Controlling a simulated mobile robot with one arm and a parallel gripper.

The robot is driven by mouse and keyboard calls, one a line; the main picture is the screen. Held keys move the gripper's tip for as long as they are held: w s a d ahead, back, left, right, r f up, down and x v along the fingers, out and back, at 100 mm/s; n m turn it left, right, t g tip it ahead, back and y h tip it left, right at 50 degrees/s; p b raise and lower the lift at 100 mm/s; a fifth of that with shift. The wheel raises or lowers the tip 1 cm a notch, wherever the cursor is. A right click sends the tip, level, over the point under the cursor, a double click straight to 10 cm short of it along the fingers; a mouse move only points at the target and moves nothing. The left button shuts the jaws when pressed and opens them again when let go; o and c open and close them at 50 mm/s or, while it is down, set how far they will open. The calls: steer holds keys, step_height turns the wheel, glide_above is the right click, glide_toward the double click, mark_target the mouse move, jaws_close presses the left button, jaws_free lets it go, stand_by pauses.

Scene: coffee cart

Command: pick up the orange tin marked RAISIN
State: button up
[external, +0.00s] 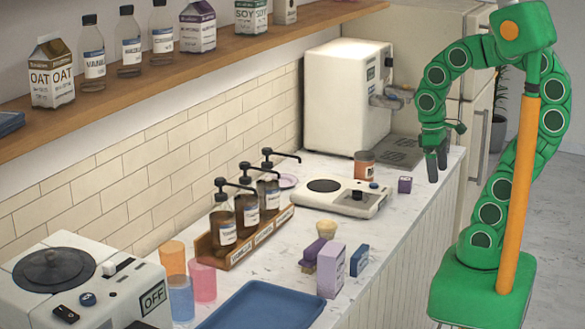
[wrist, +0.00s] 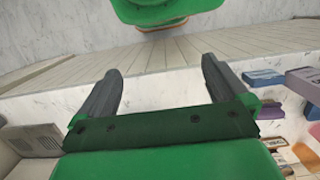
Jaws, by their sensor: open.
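The orange tin (external: 364,165), with a pale label band and a dark lid, stands upright on the counter near the coffee machine in the external view. Its lettering is too small to read. My gripper (external: 437,166) hangs with its fingers pointing down near the counter's front edge, to the right of the tin and apart from it. In the wrist view my gripper (wrist: 162,85) is open, with only the pale counter and its panelled front between the fingers. I cannot make out the tin in the wrist view.
A small purple box (external: 405,185) stands between the tin and the counter edge. A white scale-like device (external: 340,197) lies in front of the tin. The coffee machine (external: 345,95) and its drip tray (external: 400,152) are behind. Syrup bottles and a blue tray (external: 262,306) are nearer the camera.

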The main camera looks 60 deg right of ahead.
steer(key=w+r+m+t+y, duration=0.1)
steer(key=w+r+m+y, duration=0.1)
steer(key=w+m, duration=0.35)
steer(key=w+r+m+y, duration=0.2)
steer(key=w+y, duration=0.1)
steer(key=w, duration=0.6)
steer(key=w+d+m+t+y, duration=0.35)
steer(key=w+d+m, duration=0.55)
steer(key=w+d, duration=0.4)
steer(key=w+d+f+m+t, duration=0.15)
steer(key=d+m+t, duration=0.7)
steer(key=d, duration=1.45)
steer(key=m+g, duration=0.2)
glide_toward(355, 171)
steer(key=shift+x, duration=3)
